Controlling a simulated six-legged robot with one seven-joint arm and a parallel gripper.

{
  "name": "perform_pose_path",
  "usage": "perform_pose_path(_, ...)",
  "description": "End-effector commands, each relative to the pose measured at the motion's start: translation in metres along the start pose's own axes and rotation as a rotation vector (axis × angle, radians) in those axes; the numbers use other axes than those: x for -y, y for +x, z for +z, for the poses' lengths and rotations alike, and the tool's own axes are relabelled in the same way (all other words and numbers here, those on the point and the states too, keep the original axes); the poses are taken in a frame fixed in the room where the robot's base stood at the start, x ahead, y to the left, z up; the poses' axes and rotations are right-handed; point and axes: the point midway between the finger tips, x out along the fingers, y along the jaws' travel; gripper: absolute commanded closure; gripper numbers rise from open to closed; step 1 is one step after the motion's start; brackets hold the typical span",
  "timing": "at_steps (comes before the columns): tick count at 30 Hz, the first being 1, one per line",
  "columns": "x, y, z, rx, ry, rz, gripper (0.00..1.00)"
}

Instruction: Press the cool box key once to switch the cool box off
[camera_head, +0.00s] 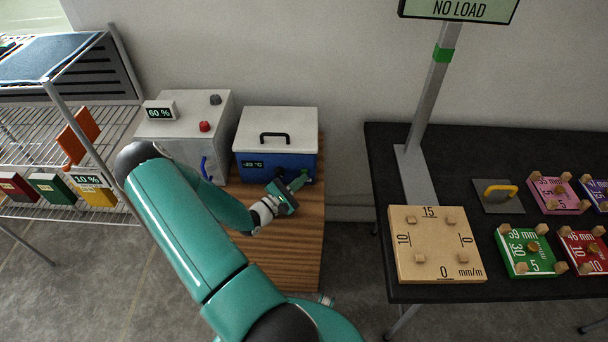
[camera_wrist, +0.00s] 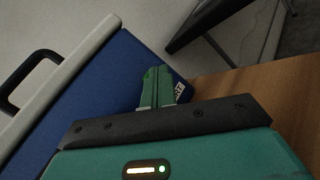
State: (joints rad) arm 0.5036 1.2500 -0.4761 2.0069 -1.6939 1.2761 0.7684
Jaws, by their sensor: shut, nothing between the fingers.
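The cool box (camera_head: 250,168) has a blue body, a white lid with a black handle, and a lit display (camera_head: 252,164) that reads a minus temperature in °C, too small to be certain of. It stands on a wooden table. My gripper (camera_head: 301,181) is shut and empty, its fingertips at the lower right of the box's front. In the wrist view, the closed green fingers (camera_wrist: 154,84) point at the blue front (camera_wrist: 105,95), beside a small white label (camera_wrist: 181,92). The key itself is hidden behind the fingers. I cannot tell whether the fingertips touch it.
A grey box (camera_head: 180,130) with a 60 % display and a red knob stands left of the cool box. A wire rack (camera_head: 30,115) is at the far left. A black table (camera_head: 385,160) with a wooden plate (camera_head: 436,264) and coloured blocks is at the right.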

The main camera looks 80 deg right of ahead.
Motion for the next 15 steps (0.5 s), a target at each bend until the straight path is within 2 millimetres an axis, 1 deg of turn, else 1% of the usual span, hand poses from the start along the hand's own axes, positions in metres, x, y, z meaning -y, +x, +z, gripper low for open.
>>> perform_pose_path(9, 0.007, -0.011, 0.008, 0.000, 0.000, 0.001, 1.00)
perform_pose_path(15, 0.008, -0.012, 0.009, 0.000, 0.001, 0.000, 1.00)
